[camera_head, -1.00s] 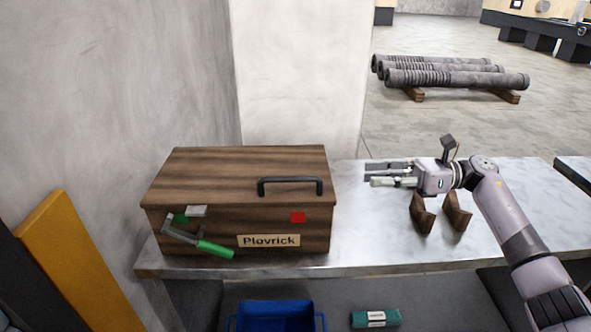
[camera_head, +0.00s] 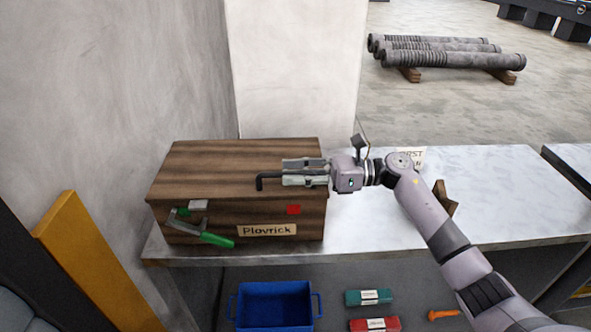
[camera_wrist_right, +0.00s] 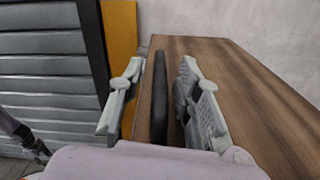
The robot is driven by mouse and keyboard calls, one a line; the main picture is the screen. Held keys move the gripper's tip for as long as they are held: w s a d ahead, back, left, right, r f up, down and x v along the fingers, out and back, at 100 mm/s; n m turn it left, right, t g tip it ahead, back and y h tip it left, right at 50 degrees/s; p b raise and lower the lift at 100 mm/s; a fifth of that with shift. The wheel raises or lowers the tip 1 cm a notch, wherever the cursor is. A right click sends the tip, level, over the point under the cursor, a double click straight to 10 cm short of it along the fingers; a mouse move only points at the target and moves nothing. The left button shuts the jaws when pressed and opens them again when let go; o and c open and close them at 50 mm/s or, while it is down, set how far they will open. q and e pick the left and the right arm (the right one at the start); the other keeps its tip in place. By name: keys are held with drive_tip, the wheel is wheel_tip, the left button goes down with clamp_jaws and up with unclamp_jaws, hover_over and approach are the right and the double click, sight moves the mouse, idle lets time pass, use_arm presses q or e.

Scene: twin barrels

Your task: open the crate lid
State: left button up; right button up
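A brown wooden crate (camera_head: 190,165) labelled "Plovrick" stands on the left part of the marble-topped bench, its lid down. A black handle (camera_head: 262,181) is on the front edge of the lid, mostly hidden by my right gripper (camera_head: 283,172) in the head view. In the right wrist view the handle (camera_wrist_right: 159,95) lies between the two fingers of my right gripper (camera_wrist_right: 155,100), with gaps visible on both sides. My left gripper is out of view.
A wall rises left of and behind the crate. Below are a blue bin (camera_head: 275,304), a teal box (camera_head: 368,297), a red box (camera_head: 375,324) and an orange item (camera_head: 442,314).

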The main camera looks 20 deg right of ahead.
clamp_jaws()
idle(0.4)
idle(0.5)
